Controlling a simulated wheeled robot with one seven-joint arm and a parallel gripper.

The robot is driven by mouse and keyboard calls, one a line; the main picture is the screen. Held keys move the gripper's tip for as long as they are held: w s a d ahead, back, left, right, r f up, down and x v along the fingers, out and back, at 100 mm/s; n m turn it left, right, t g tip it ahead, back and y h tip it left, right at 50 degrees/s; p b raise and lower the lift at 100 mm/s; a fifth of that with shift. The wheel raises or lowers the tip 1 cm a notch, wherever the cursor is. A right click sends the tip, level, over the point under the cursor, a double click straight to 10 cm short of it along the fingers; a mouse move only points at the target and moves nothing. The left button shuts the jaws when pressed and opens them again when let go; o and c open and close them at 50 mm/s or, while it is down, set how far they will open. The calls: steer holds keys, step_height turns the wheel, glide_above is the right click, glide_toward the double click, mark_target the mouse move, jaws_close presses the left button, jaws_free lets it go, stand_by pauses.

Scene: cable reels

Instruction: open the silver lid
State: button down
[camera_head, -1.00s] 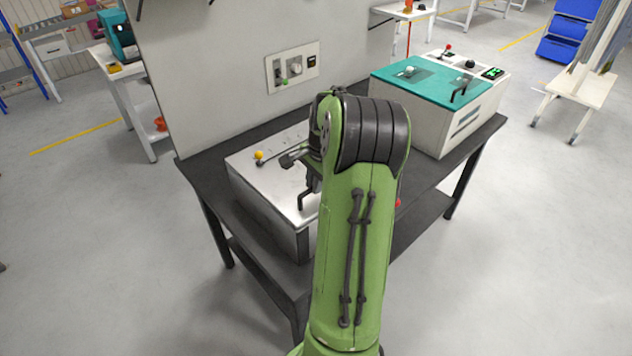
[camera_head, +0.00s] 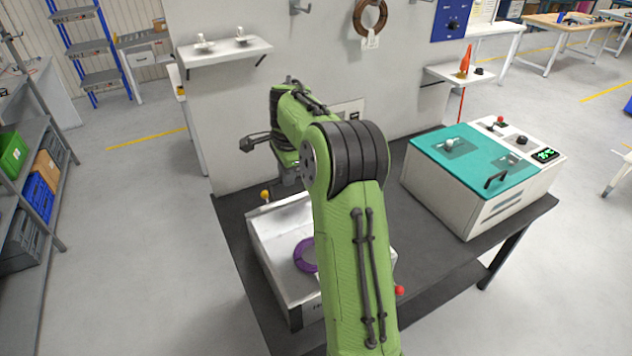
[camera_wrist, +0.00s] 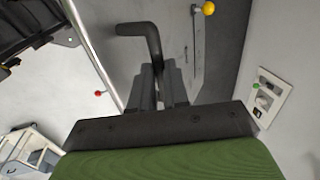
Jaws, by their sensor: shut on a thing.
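The silver box (camera_head: 268,258) stands open on the dark bench, and a purple ring (camera_head: 302,257) shows inside it. The silver lid (camera_wrist: 122,62) fills the middle of the wrist view as a grey panel with a bright edge. It is raised off the box; in the head view my arm hides most or all of it, so its exact angle cannot be told. My gripper (camera_wrist: 163,92) is shut on the lid's black handle (camera_wrist: 140,32), whose bent end sticks out beyond the fingers. My fingertips are hidden in the head view.
A yellow-knobbed lever (camera_head: 265,195) is at the box's back left, and a red knob (camera_head: 399,290) at its right. A teal-topped machine (camera_head: 480,170) stands on the bench to the right. The back panel (camera_head: 225,120) rises close behind my arm, with a small shelf (camera_head: 225,50).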

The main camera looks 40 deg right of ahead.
steer(key=w+d+r+p, duration=0.1)
steer(key=w+r, duration=0.1)
steer(key=w, duration=0.4)
steer(key=shift+r, duration=0.15)
